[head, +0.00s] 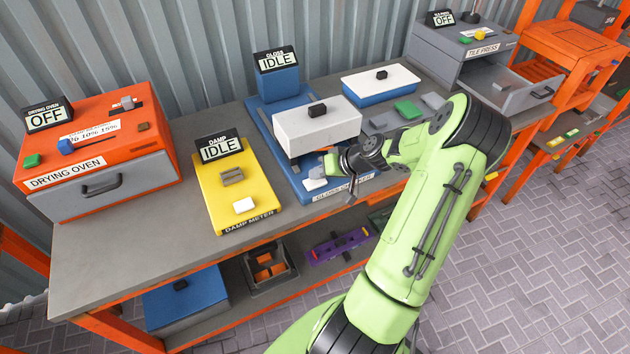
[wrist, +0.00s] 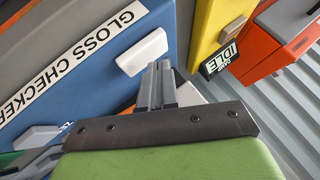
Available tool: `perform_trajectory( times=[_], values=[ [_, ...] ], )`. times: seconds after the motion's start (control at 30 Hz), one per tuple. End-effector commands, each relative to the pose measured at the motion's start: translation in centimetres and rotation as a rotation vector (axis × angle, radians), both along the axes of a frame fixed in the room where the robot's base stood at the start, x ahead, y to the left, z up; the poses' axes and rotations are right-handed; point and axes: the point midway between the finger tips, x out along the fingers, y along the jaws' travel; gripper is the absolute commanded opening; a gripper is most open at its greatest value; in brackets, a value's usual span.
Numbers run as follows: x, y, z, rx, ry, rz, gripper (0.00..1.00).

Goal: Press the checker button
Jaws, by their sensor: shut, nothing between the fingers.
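The gloss checker is a blue unit (head: 262,112) on the bench, with a white upper block (head: 317,127) and a display reading IDLE (head: 276,61). Its white button (head: 315,183) is on the front left of the base, beside the label; it also shows in the wrist view (wrist: 142,52). My gripper (head: 350,197) is over the front of the checker, to the right of the button in the head view. In the wrist view its fingers (wrist: 160,84) are together and empty, close to the button. I cannot tell whether they touch it.
A yellow damp meter (head: 215,190) with its own white button stands left of the checker. An orange drying oven (head: 95,150) is farther left. Grey and green pieces (head: 408,109) and a white-topped blue box (head: 380,82) lie to the right. The front-left bench top is clear.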

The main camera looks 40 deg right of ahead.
Motion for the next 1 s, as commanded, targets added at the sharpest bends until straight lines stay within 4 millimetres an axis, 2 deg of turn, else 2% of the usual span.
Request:
perform_trajectory(
  times=[1.0],
  values=[
    [-0.01,0.03,-1.02,0.0,0.001,0.001,0.0]
  ],
)
